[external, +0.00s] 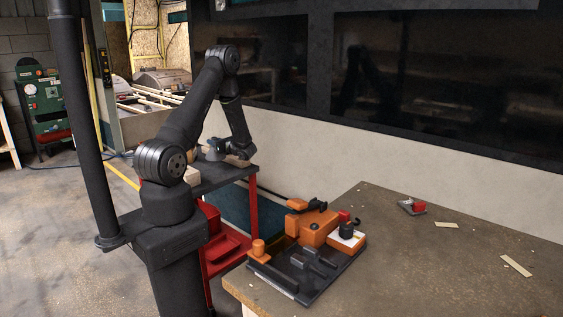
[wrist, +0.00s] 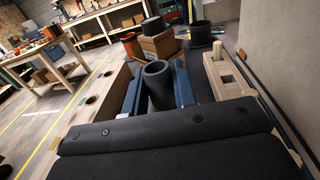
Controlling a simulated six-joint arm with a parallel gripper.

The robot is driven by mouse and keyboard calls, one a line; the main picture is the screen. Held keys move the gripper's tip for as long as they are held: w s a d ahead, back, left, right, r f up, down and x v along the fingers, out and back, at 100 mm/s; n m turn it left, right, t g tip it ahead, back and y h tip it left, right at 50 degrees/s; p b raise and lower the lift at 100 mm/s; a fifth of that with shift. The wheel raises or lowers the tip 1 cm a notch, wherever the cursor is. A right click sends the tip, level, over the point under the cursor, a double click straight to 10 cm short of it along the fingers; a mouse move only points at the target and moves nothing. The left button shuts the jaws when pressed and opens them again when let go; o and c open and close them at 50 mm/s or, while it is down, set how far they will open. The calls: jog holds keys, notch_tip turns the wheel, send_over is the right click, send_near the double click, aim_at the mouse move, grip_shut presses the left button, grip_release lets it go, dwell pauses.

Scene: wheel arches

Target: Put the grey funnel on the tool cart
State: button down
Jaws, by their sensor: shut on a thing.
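The grey funnel (wrist: 158,84) shows in the wrist view as a dark grey open tube between the two blue fingers of my gripper (wrist: 158,72). My gripper is shut on it. In the external view my gripper (external: 228,150) is low over the tool cart, and the funnel (external: 214,149) is a small grey shape at its left. The tool cart (external: 216,182) has a dark top and a red frame, and stands behind the workbench. I cannot tell whether the funnel touches the cart top.
Wooden blocks with holes (wrist: 92,98) and a slotted wooden piece (wrist: 232,75) flank my gripper in the wrist view. The workbench (external: 430,270) holds a dark tray with orange parts (external: 310,232). A wall and dark windows stand behind the cart.

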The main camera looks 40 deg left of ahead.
aim_at(212, 151)
jog(key=a, duration=0.1)
jog(key=a+f, duration=0.1)
jog(key=shift+s+a+f, duration=0.15)
jog(key=shift+a+f, duration=0.15)
jog(key=shift+f, duration=1.95)
jog(key=shift+f, duration=0.2)
jog(key=c, duration=1.2)
grip_release()
jog(key=shift+o, duration=0.2)
jog(key=shift+r, duration=0.1)
jog(key=shift+d+r, duration=0.1)
jog(key=shift+d, duration=0.05)
jog(key=d, duration=0.8)
jog(key=w+d, duration=0.1)
jog(key=d, duration=0.2)
jog(key=shift+d, duration=0.4)
